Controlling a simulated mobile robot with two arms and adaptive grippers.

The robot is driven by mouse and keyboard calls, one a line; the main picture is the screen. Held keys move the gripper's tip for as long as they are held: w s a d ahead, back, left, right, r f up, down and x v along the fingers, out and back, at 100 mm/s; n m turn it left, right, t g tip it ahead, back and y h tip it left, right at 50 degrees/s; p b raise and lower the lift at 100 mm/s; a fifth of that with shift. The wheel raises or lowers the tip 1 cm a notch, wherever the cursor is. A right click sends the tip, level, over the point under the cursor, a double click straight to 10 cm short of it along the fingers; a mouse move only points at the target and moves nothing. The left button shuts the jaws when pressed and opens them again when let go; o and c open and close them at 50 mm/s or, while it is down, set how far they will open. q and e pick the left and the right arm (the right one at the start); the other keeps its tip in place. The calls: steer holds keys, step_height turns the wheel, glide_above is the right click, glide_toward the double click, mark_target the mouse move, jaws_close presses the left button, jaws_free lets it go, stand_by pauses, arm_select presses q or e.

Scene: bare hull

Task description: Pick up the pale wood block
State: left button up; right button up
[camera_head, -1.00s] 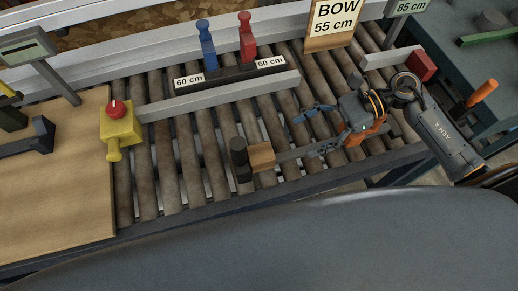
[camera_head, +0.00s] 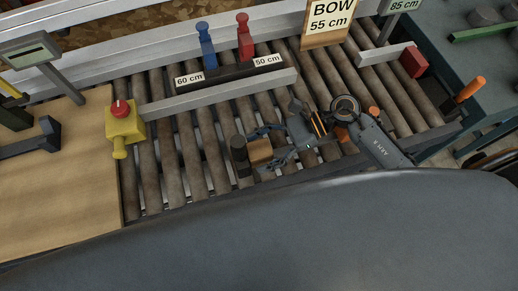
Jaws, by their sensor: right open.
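The pale wood block (camera_head: 260,151) sits on the roller conveyor, beside a dark cylinder (camera_head: 239,155) on its left. My right gripper (camera_head: 268,146) comes in from the right, low over the rollers. Its jaws are open, with one finger near the block's upper side and the other near its lower right. I cannot tell whether either finger touches the block. My left gripper is not in view.
A grey rail (camera_head: 220,94) runs behind the block, with blue (camera_head: 206,43) and red (camera_head: 245,37) levers beyond it. A yellow box with a red button (camera_head: 123,122) stands left, by a wooden board (camera_head: 60,185). Rollers between box and cylinder are clear.

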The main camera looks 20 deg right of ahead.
steer(key=shift+d, duration=0.1)
steer(key=c, duration=1.3)
